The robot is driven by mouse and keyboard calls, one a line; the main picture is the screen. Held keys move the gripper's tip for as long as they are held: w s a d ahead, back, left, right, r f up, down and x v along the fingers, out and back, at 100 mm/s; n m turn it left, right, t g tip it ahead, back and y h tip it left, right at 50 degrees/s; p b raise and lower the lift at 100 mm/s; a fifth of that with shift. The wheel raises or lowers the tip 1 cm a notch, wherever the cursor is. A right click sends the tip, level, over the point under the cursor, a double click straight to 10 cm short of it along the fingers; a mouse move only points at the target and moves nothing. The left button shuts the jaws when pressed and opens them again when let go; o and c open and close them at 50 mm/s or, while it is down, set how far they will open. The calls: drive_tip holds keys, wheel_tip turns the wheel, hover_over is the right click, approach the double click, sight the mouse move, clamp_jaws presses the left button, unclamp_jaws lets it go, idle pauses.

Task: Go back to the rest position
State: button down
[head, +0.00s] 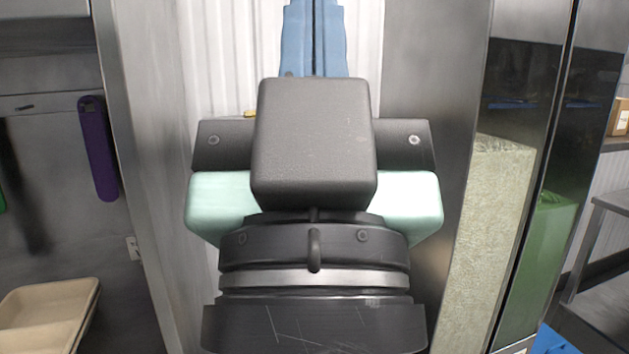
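My gripper (314,30) is in the middle of the head view, seen from behind and pointing up and away. Its body is black with pale mint-green sides. Two blue fingers lie side by side with only a thin dark line between them, so it looks shut. The fingertips run out of the top of the frame, and I see nothing held in the part that shows. The black wrist fills the lower middle and hides what lies behind it.
A beige tray (45,310) is at the lower left. A purple-handled tool (98,150) hangs on the left wall. A metal shelf (605,215) is at the far right.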

wheel_tip(320, 180, up, 15)
drive_tip(key=p, duration=1.2)
drive_tip(key=shift+p, duration=0.4)
drive_tip(key=shift+f, duration=0.15)
